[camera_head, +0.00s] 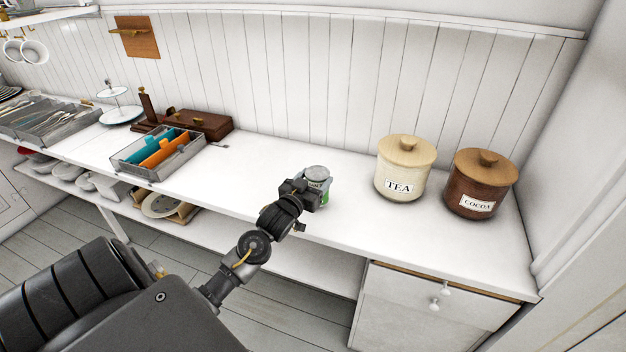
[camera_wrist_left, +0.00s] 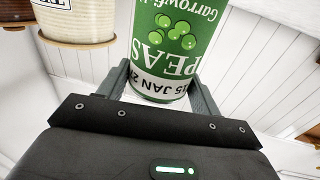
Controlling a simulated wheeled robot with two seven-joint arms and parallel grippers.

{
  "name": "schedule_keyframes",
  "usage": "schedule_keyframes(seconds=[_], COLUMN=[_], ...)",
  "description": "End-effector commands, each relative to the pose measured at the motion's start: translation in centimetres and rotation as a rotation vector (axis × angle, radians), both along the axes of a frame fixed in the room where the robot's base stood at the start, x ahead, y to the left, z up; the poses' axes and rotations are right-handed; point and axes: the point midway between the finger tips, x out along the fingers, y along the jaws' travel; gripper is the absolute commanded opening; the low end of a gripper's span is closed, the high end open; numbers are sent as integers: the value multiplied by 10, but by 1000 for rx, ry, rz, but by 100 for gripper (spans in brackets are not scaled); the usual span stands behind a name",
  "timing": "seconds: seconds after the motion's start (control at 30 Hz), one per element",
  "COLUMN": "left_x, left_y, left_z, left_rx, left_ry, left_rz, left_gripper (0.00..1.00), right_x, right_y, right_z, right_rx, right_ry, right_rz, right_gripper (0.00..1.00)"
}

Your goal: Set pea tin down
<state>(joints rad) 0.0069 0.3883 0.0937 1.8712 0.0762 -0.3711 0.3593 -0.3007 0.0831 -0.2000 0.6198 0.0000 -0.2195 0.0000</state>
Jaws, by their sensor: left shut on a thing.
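The pea tin (camera_head: 318,176) is a small can with a green label and a grey metal top, at the middle of the white counter (camera_head: 272,172) in the head view. In the left wrist view the pea tin (camera_wrist_left: 172,45) shows its green PEAS label between the fingers. My left gripper (camera_head: 312,192) is shut on the pea tin; it also shows in the left wrist view (camera_wrist_left: 164,88). The arm hides part of the tin, and I cannot tell whether its base touches the counter. My right gripper is not in view.
A cream TEA canister (camera_head: 401,170) and a brown COCOA canister (camera_head: 479,184) stand to the right of the tin. A grey divided tray (camera_head: 125,157) and a dark wooden box (camera_head: 205,124) sit to the left. The counter between tray and tin is clear.

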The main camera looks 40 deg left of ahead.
Motion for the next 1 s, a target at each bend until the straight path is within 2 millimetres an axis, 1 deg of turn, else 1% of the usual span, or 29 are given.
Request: schedule_keyframes(seconds=[0.1, 0.33, 0.47, 0.73, 0.87, 0.9, 1.0], left_x=[0, 0, 0, 0, 0, 0, 0], left_y=[0, 0, 0, 0, 0, 0, 0], left_z=[-4, -4, -8, -16, -16, -18, -18], left_rx=[1, 1, 1, 2, 2, 1, 1], left_ry=[-5, -5, -5, -5, -5, -1, -1], left_rz=[1, 0, 1, 1, 1, 0, 0], left_gripper=[27, 27, 27, 27, 27, 70, 83], right_x=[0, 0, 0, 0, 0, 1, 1], right_y=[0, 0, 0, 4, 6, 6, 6], right_z=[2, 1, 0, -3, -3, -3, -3], right_rx=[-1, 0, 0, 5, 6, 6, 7], right_ry=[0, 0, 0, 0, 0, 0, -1], right_rz=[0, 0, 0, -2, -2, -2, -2], right_gripper=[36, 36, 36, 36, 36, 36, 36])
